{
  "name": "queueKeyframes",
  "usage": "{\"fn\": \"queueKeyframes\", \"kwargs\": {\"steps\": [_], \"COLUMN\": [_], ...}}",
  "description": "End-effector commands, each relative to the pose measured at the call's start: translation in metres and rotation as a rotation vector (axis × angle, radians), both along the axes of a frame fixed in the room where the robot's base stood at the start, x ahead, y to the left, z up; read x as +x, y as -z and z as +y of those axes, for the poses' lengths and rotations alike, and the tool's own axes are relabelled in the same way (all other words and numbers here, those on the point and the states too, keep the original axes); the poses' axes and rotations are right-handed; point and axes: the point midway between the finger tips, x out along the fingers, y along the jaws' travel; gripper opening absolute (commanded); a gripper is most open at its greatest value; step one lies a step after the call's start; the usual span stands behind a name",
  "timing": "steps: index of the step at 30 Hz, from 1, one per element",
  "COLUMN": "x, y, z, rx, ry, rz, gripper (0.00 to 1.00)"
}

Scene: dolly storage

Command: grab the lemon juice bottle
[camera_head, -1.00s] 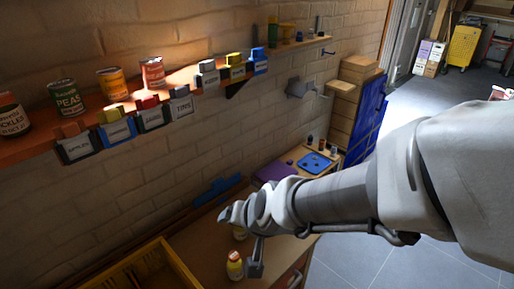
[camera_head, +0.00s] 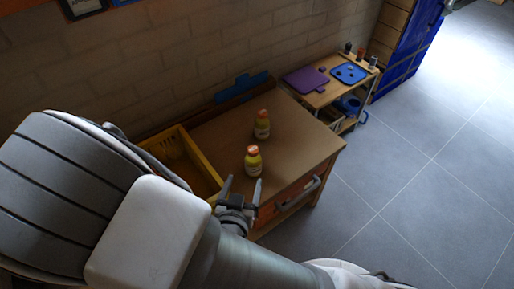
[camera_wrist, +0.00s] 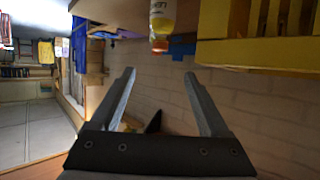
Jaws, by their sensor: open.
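The labels are too small to read, so I cannot tell which is lemon juice. My gripper (camera_head: 241,188) is open and empty at the bench's front edge, its fingers just short of the nearer bottle. In the wrist view, which looks upside down, a yellow bottle (camera_wrist: 162,22) hangs at the top, beyond the two spread fingers (camera_wrist: 160,76) and not between them.
A yellow crate (camera_head: 178,150) stands on the bench left of the bottles and shows at the wrist view's upper right (camera_wrist: 258,53). A drawer handle (camera_head: 299,193) projects from the bench front. A small cart with a purple board (camera_head: 305,80) stands beyond. Floor at right is clear.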

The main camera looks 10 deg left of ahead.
Motion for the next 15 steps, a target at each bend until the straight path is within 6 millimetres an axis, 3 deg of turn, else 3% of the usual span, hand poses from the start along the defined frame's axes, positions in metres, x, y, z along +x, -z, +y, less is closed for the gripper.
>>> {"fn": "queueKeyframes", "kwargs": {"steps": [15], "x": [0.093], "y": [0.040], "z": [0.006], "rx": [-0.003], "ry": [0.002], "rz": [-0.005], "gripper": [0.79]}}
